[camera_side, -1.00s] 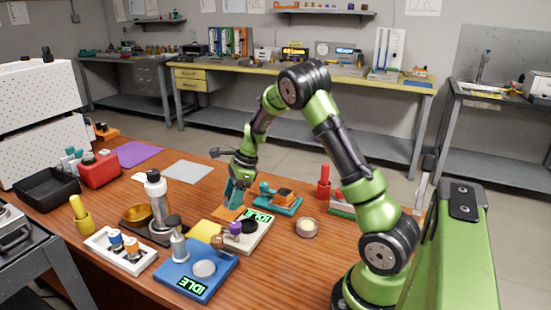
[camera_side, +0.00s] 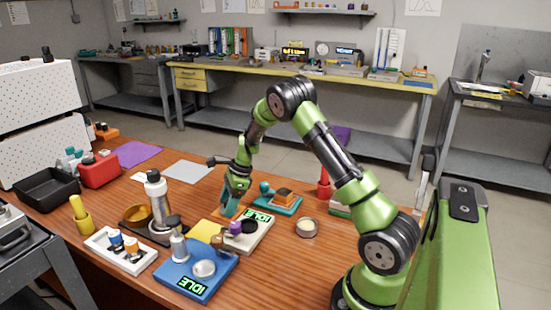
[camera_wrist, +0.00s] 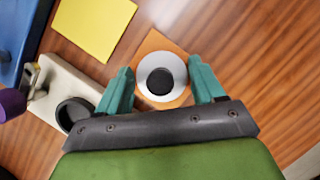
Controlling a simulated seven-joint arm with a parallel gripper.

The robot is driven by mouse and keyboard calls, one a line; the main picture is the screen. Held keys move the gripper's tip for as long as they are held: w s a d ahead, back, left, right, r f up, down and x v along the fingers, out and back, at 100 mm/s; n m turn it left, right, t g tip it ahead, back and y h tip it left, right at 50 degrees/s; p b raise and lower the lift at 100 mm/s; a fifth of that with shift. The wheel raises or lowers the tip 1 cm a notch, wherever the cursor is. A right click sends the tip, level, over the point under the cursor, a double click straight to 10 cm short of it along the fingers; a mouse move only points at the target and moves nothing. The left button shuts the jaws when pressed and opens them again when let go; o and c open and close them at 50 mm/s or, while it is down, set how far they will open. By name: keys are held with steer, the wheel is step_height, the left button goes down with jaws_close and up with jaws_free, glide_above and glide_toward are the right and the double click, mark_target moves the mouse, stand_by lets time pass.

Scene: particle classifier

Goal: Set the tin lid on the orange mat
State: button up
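The tin lid (camera_wrist: 145,71), a silver disc with a black knob, shows in the wrist view over the middle of the orange mat (camera_wrist: 150,42). It looks flat; I cannot tell for sure that it touches the mat. My gripper (camera_wrist: 161,78) has its two teal fingers apart, one on each side of the lid, with the knob free between them. In the side view my gripper (camera_side: 232,207) points down at the orange mat (camera_side: 221,213), low over the table. The fingers hide the lid there.
A yellow sheet (camera_wrist: 95,25) and a pale device with a black disc (camera_wrist: 62,92) lie close to the mat. In the side view, a teal stand (camera_side: 277,204) is right of my gripper and a small round tin (camera_side: 307,230) is nearer. Bare wood lies right of the mat.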

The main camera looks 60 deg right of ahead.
steer(key=o, duration=0.3)
steer(key=shift+o, duration=0.2)
steer(key=v, duration=1.2)
steer(key=s+a+r+n, duration=0.3)
steer(key=a+r+n, duration=0.2)
steer(key=a+r, duration=0.3)
steer(key=s+a+r+n+t, duration=0.2)
steer(key=s+a+n, duration=0.6)
steer(key=n, duration=0.1)
steer(key=s+a+r+n+t+h, duration=0.1)
steer(key=s+a+r+n+t, duration=0.1)
steer(key=s+a+n, duration=0.6)
steer(key=shift+s+r+n, duration=0.25)
steer(key=shift+s+n, duration=0.1)
steer(key=shift+n, duration=0.15)
